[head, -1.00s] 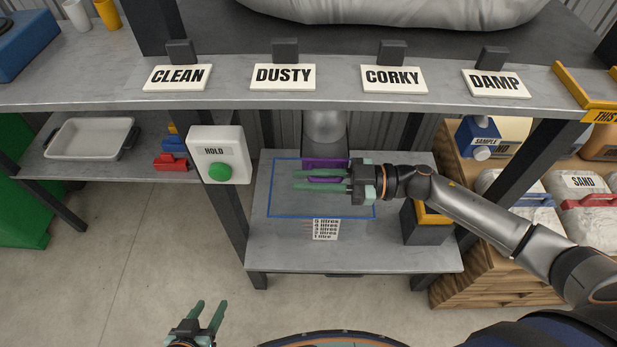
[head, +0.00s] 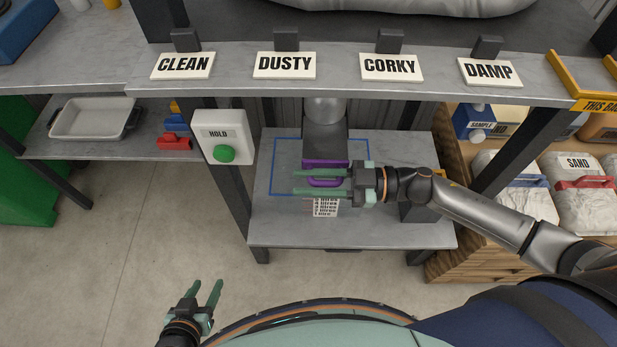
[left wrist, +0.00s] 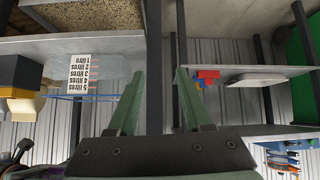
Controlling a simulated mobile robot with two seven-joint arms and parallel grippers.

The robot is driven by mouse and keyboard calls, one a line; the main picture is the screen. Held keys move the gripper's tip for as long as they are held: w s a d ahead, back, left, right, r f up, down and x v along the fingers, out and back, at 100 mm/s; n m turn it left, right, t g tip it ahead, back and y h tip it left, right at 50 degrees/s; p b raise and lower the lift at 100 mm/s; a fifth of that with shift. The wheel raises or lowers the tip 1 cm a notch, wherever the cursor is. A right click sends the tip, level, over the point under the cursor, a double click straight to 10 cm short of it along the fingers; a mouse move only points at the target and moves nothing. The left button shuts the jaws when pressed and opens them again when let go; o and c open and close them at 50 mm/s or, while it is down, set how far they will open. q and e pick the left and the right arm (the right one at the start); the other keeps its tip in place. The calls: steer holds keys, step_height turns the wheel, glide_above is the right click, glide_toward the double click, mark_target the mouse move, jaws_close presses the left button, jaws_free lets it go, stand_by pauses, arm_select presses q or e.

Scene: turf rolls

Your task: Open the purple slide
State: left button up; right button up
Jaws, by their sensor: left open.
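The purple slide (head: 318,164) sits under the grey spout (head: 324,107) in the head view, pulled out toward me, with a dark grey channel between it and the spout. My right gripper (head: 300,183) reaches in from the right. Its green fingers lie on either side of the purple handle and look spread apart, open around it; whether they touch it is hard to tell. My left gripper (head: 207,288) is open and empty at the lower left. Its open fingers also show in the left wrist view (left wrist: 155,85). The slide cannot be made out there.
A shelf with labelled signs (head: 284,65) runs above. Floor at lower left is clear.

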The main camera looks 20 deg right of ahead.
arm_select(q)
steer(key=shift+w+d+r, duration=0.15)
arm_select(e)
steer(key=shift+d, duration=0.1)
arm_select(q)
steer(key=shift+w+d+f+b, duration=0.2)
steer(key=shift+d+b, duration=0.15)
steer(key=shift+b, duration=0.2)
arm_select(e)
steer(key=v, duration=1.2)
steer(key=shift+s+d, duration=0.1)
steer(key=shift+d, duration=0.05)
